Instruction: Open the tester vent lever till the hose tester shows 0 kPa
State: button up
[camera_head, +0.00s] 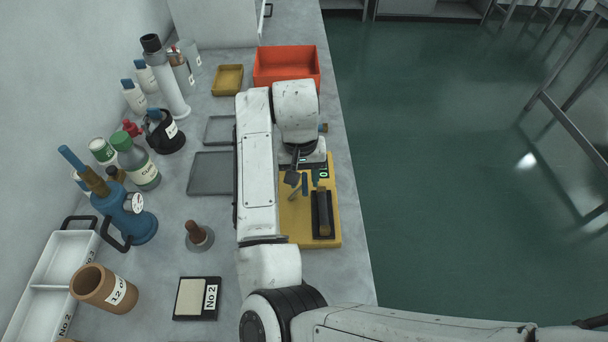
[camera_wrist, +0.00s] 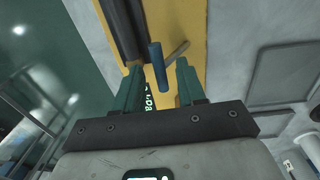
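The hose tester is a yellow board (camera_head: 331,233) on the bench, with a long dark block (camera_head: 322,222) that also shows in the wrist view (camera_wrist: 122,25). Its small dark display (camera_head: 322,174) has a green digit that looks like 0. In the wrist view, green "kPa" lettering (camera_wrist: 150,101) is partly covered. The vent lever appears as a blue rod (camera_wrist: 159,66), also small in the head view (camera_head: 305,184), near a metal piece (camera_wrist: 178,51). My gripper (camera_wrist: 158,66) is open, its teal fingers on either side of the blue rod, with visible gaps. My arm hides part of the tester.
A red bin (camera_head: 287,66) and a small yellow tray (camera_head: 228,79) stand beyond my arm. Left are bottles, a blue pump-like device (camera_head: 133,222) with a gauge, a brown cup (camera_head: 104,288) and a white tray (camera_head: 46,277). The bench edge drops to green floor on the right.

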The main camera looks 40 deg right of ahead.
jog(key=shift+c, duration=0.4)
grip_shut()
